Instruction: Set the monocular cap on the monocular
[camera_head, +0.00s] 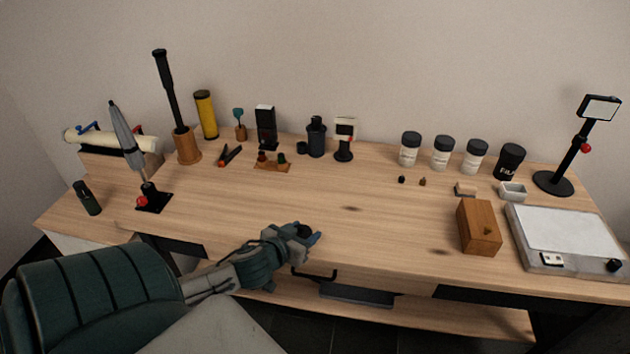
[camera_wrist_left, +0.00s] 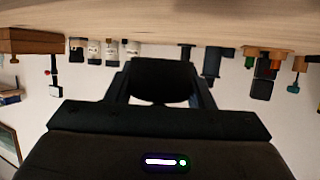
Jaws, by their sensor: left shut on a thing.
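My left gripper (camera_head: 305,236) is above the front part of the table, shut on a small dark round piece that looks like the monocular cap (camera_head: 304,230). In the left wrist view the cap (camera_wrist_left: 160,80) is a black, rounded piece between the two fingers. A black stepped cylinder that looks like the monocular (camera_head: 316,138) stands upright at the back middle of the table, well apart from the gripper. It also shows upside down in the left wrist view (camera_wrist_left: 211,62). My right gripper is not in view.
A small black round piece (camera_head: 302,148) lies beside the monocular. A black stand with a white square (camera_head: 344,138) is to its right, a wooden rack (camera_head: 272,165) to its left. A wooden box (camera_head: 479,226) stands at the right. The table's middle (camera_head: 340,190) is clear.

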